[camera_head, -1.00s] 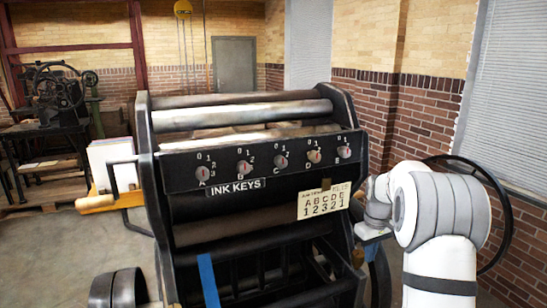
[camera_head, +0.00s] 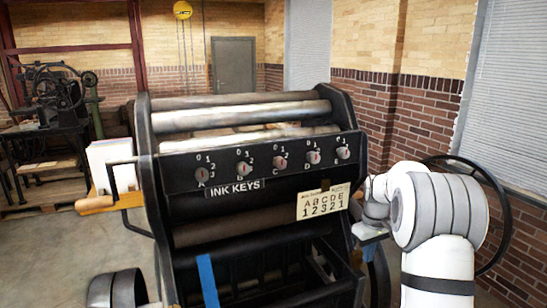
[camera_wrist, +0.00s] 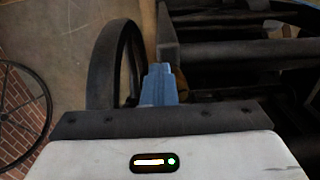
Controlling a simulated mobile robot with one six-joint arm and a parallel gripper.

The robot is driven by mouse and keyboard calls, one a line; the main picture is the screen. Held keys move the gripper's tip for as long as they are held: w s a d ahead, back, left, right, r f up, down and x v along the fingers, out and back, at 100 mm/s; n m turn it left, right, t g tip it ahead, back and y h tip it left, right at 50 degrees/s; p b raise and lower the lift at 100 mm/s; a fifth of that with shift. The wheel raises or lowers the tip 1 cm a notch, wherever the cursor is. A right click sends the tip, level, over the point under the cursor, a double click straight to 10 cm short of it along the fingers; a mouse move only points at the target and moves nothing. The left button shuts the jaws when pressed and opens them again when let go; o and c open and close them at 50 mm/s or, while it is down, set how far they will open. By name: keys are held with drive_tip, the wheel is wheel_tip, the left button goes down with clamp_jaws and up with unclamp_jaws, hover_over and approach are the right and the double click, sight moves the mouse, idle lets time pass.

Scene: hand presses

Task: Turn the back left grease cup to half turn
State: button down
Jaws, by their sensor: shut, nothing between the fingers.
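My gripper shows in the wrist view (camera_wrist: 158,85) as blue fingers closed together with nothing between them, beside the dark frame of the press. A brass-coloured part (camera_wrist: 182,82) shows just right of and behind the fingers, partly hidden by them; I cannot tell whether it is a grease cup or whether they touch it. In the head view my gripper is at the right side of the black press (camera_head: 256,215), mostly hidden by my wrist. No grease cup is clearly recognisable in the head view.
A row of ink keys (camera_head: 243,168) and a lettered card (camera_head: 323,203) are on the press front. A large black wheel (camera_head: 507,225) stands at the right, near the brick wall. A paper stack (camera_head: 113,167) is at the left. Open floor (camera_head: 60,245) lies at the left.

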drive_tip(key=shift+s+a, duration=0.1)
drive_tip(key=shift+a, duration=0.2)
drive_tip(key=shift+s+a, duration=0.3)
drive_tip(key=shift+a, duration=0.55)
drive_tip(key=shift+s+a, duration=0.1)
drive_tip(key=shift+s, duration=0.2)
drive_tip(key=shift+s, duration=0.1)
wheel_tip(320, 180, up, 6)
drive_tip(key=p, duration=0.4)
idle(0.3)
